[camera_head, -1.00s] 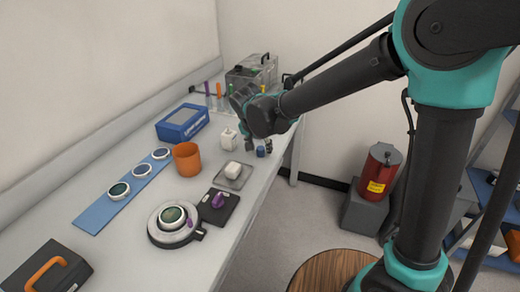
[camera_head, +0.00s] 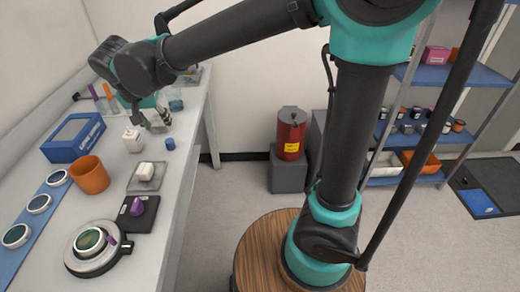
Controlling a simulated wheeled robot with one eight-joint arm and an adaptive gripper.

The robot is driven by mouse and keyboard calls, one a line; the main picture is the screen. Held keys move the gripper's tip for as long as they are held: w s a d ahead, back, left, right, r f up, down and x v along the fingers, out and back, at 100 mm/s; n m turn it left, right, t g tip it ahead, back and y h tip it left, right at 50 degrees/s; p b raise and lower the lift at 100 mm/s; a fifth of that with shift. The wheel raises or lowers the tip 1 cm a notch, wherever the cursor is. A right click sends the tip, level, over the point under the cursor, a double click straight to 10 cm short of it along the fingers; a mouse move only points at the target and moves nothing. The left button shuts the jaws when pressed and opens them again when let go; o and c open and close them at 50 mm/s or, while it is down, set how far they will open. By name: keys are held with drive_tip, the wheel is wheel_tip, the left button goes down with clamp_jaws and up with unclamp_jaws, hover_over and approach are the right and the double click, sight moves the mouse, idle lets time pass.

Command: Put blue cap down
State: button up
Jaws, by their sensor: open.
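The small blue cap (camera_head: 170,143) stands on the white bench near its right edge. My gripper (camera_head: 154,123) is open and empty, above and beyond the cap in the picture, with a small gap showing between them. A small white bottle (camera_head: 133,141) stands left of the cap.
A white block on a grey plate (camera_head: 146,171), a black pad with a purple knob (camera_head: 136,214) and a round instrument (camera_head: 95,247) lie nearer. An orange cup (camera_head: 89,175) and a blue box (camera_head: 73,138) stand left. A clear jar (camera_head: 176,101) is behind my gripper.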

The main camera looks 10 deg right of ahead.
drive_tip(key=w+d+f, duration=0.2)
drive_tip(key=d+f, duration=0.2)
drive_tip(key=d, duration=0.7)
drive_tip(key=w+d+f, duration=0.2)
drive_tip(key=d+f, duration=0.1)
drive_tip(key=d, duration=0.8)
drive_tip(key=s+d+f, duration=0.5)
drive_tip(key=d, duration=0.4)
drive_tip(key=s+d+f, duration=0.5)
drive_tip(key=d, duration=0.5)
drive_tip(key=shift+s+d+n, duration=0.15)
drive_tip(key=shift+s+n, duration=0.1)
drive_tip(key=shift+n, duration=0.15)
drive_tip(key=shift+r, duration=0.1)
